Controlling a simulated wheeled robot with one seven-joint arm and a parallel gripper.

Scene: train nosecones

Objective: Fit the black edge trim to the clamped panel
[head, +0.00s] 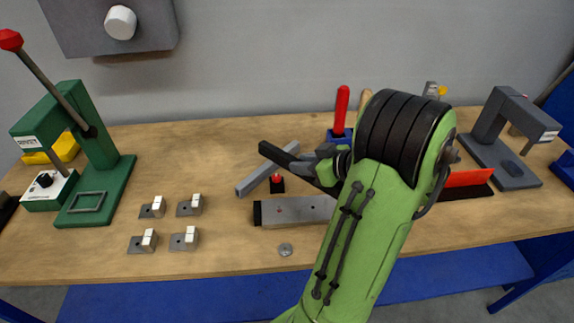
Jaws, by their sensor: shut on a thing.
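My gripper (318,166) is over the middle of the bench, partly hidden behind my green arm. It is shut on a black bar (276,154), which looks like the edge trim. The bar sticks out to the upper left, tilted in the picture and apart from the red panel. An orange-red panel (466,178) stands at the right, along a black base (466,192). My arm hides the left end of both. The clamp on the panel cannot be made out.
A grey bar (268,169) and a grey block with a black end (285,211) lie near my gripper. A small black-and-red piece (277,184) sits between them. A green press (95,170) stands left, a grey press (500,140) right. Several small clips (190,205) lie front left.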

